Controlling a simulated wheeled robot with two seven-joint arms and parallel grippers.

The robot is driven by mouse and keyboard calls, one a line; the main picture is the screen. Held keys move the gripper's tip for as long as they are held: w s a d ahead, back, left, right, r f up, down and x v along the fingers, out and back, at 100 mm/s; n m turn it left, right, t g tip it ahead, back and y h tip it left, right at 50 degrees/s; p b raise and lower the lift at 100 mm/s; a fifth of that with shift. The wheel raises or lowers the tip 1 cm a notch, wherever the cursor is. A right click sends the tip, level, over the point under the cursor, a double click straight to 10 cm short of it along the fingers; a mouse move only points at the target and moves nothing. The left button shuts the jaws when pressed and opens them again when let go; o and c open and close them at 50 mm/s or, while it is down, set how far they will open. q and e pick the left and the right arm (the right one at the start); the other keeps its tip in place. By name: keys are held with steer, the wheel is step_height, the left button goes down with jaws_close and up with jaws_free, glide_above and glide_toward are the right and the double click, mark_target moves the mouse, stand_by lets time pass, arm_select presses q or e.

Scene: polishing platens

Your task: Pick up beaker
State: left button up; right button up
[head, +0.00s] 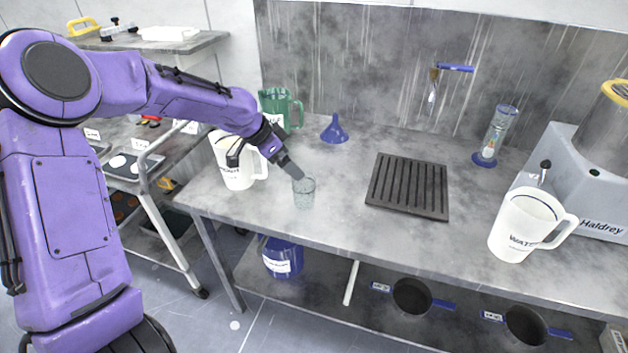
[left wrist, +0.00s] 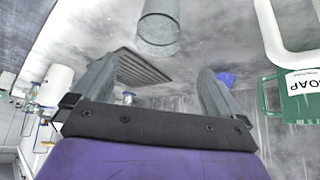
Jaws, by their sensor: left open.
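The beaker (head: 304,194) is a small clear glass standing upright on the grey bench near its front edge, left of the black slatted rack. My left gripper (head: 294,169) reaches down from the left, its fingertips just above and left of the beaker's rim in the head view. In the left wrist view the beaker (left wrist: 158,30) is at the top centre, beyond the fingertips. There my left gripper (left wrist: 162,70) has its two fingers wide apart with nothing between them. My right gripper is in neither view.
A white jug (head: 233,170) and a green jug (head: 283,108) stand left and behind the beaker. A blue funnel (head: 335,131) is behind it. The slatted rack (head: 405,187) lies to the right. Another white jug (head: 518,228) stands farther right. Bench surface around the beaker is clear.

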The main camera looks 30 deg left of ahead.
mark_target(304, 179)
arm_select(q)
steer(key=f, duration=0.1)
steer(key=d+f, duration=0.1)
steer(key=f, duration=0.1)
steer(key=shift+w+d+p, duration=0.1)
steer(key=shift+w+p, duration=0.05)
steer(key=shift+p, duration=0.15)
steer(key=p+x, duration=0.1)
steer(key=x, duration=0.5)
steer(key=shift+w+p, duration=0.2)
steer(key=shift+p, duration=0.15)
steer(key=shift+s, duration=0.15)
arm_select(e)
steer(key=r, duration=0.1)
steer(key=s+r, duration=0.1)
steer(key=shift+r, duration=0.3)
arm_select(q)
steer(key=c, duration=1.1)
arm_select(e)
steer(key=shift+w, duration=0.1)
